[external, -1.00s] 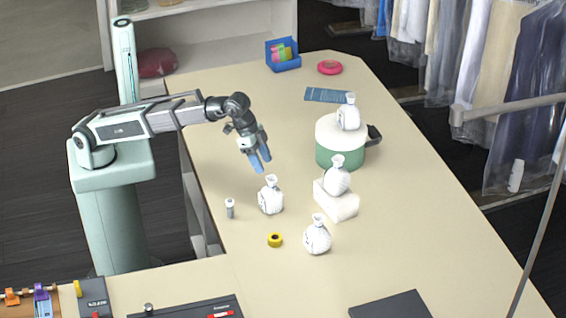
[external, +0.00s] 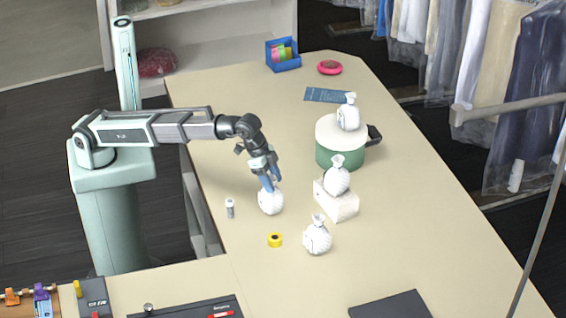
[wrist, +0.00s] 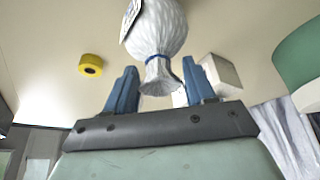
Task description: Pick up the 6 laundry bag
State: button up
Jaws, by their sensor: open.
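Several white tied laundry bags stand on the table. The nearest to my arm, bag (external: 271,203), stands on the tabletop. My gripper (external: 268,183) is open at its top, the blue fingers on either side of its neck. In the wrist view the bag (wrist: 158,30) hangs neck-down between my open fingers (wrist: 155,88), with a tag partly showing. Another bag (external: 317,238) stands on the table to the right. One bag (external: 337,178) sits on a white block (external: 337,206), and one bag (external: 348,116) sits on the green pot's lid. I cannot read the numbers on the bags.
A green pot (external: 338,156) with a white lid stands at the right. A yellow tape roll (external: 275,240) and a small grey cylinder (external: 230,208) are near the bag. A dark flat panel (external: 390,305) lies at the front. The table's left middle is clear.

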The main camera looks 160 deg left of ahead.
grip_shut()
dwell(0.5)
